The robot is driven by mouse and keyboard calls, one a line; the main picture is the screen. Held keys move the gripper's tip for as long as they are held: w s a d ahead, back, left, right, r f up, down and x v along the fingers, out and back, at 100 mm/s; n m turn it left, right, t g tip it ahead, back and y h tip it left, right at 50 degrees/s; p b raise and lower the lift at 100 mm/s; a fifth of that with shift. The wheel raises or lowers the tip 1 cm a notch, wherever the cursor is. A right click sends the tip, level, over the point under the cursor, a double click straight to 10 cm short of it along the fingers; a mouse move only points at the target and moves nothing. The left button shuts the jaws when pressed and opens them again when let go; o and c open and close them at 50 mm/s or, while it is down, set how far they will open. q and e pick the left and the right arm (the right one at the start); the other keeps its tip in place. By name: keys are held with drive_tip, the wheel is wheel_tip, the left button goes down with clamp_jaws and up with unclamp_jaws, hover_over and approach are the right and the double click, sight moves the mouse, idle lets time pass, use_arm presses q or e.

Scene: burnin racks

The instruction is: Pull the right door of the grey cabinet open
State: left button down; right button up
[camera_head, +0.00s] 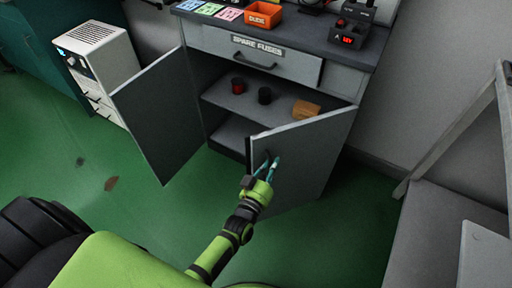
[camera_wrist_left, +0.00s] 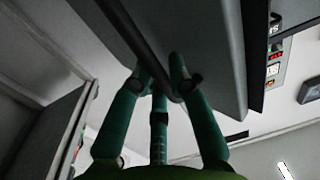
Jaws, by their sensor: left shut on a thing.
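The grey cabinet (camera_head: 219,41) stands against the wall, under a dark worktop. Its right door (camera_head: 306,158) stands ajar, swung out from the cabinet front. Its left door (camera_head: 160,115) is wide open. My left gripper (camera_head: 267,166) is at the free-edge side of the right door, shut on the door's dark handle (camera_head: 268,156). In the left wrist view the teal fingers (camera_wrist_left: 163,76) close around the dark handle bar (camera_wrist_left: 144,46), with the door panel (camera_wrist_left: 207,50) behind it. My right gripper is not in view.
Inside, a red item (camera_head: 238,86), a black item (camera_head: 264,96) and a tan item (camera_head: 305,109) sit on the shelf. A closed drawer (camera_head: 255,55) labelled SPARE FUSES is above. A white slatted unit (camera_head: 97,62) stands left; a grey frame (camera_head: 450,125) stands right. Green floor in front is clear.

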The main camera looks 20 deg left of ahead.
use_arm(q)
drive_tip(key=shift+s+d+p, duration=0.15)
drive_tip(key=shift+s+d, duration=0.3)
drive_tip(key=shift+d, duration=0.4)
drive_tip(key=shift+s+d+p, duration=0.1)
drive_tip(key=shift+s+d, duration=0.4)
drive_tip(key=shift+d, duration=0.3)
drive_tip(key=shift+s+d+p, duration=0.15)
drive_tip(key=shift+s+d, duration=0.3)
drive_tip(key=shift+d, duration=0.4)
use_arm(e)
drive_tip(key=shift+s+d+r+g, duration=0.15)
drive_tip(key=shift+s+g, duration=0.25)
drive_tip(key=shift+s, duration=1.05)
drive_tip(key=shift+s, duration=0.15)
use_arm(q)
drive_tip(key=c, duration=1.1)
unclamp_jaws()
drive_tip(key=shift+c, duration=0.2)
drive_tip(key=s, duration=1.2)
drive_tip(key=shift+a, duration=0.2)
